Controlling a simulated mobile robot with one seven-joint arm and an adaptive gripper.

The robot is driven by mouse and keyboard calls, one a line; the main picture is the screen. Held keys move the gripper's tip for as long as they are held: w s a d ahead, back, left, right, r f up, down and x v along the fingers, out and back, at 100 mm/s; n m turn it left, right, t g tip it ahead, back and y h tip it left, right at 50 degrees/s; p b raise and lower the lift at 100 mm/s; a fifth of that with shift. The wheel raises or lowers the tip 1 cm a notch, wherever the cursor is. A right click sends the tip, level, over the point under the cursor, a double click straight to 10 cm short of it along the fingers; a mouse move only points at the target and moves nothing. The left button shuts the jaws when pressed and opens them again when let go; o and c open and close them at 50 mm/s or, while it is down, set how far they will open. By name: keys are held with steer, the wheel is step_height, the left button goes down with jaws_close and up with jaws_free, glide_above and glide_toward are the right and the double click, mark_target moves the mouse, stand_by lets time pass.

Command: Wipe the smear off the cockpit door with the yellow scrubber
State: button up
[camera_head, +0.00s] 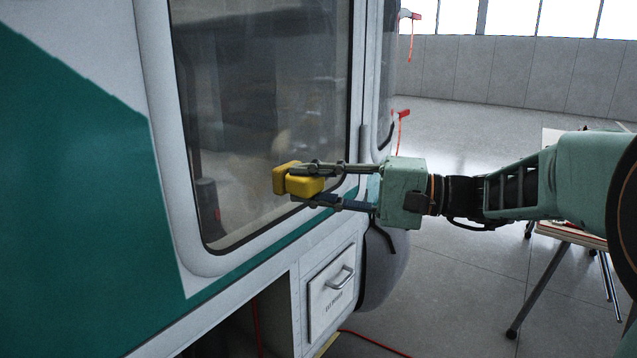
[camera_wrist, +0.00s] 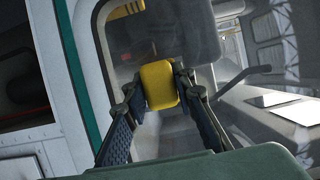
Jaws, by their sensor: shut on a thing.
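My gripper (camera_head: 312,183) is shut on the yellow scrubber (camera_head: 305,185) and holds it in front of the window of the cockpit door (camera_head: 163,150). In the wrist view the scrubber (camera_wrist: 159,86) sits between the two fingers, with the door glass behind it. I cannot tell whether the scrubber touches the glass. A faint hazy, brownish patch (camera_head: 275,146) shows on the glass around and above the scrubber; it may be the smear or partly a reflection. The scrubber hides part of the glass behind it.
A panel with a handle (camera_head: 332,290) is below the window. Red tags (camera_head: 402,117) hang at the door's right side. A table (camera_head: 565,234) stands at the right, behind my arm. Red cable (camera_head: 372,343) lies on the floor. Open floor (camera_head: 460,290) lies between.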

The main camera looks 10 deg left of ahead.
steer(key=shift+w+a, duration=0.35)
steer(key=shift+a, duration=0.5)
stand_by(0.7)
steer(key=shift+a+r+b, duration=0.1)
steer(key=shift+r+b, duration=0.65)
steer(key=shift+r, duration=0.3)
steer(key=shift+r+p, duration=0.55)
steer(key=shift+r, duration=0.5)
steer(key=w, duration=0.1)
steer(key=w+d, duration=0.1)
steer(key=w, duration=0.1)
steer(key=shift+w+d+f+p, duration=0.1)
steer(key=shift+w+d+p, duration=0.25)
steer(key=shift+d, duration=0.05)
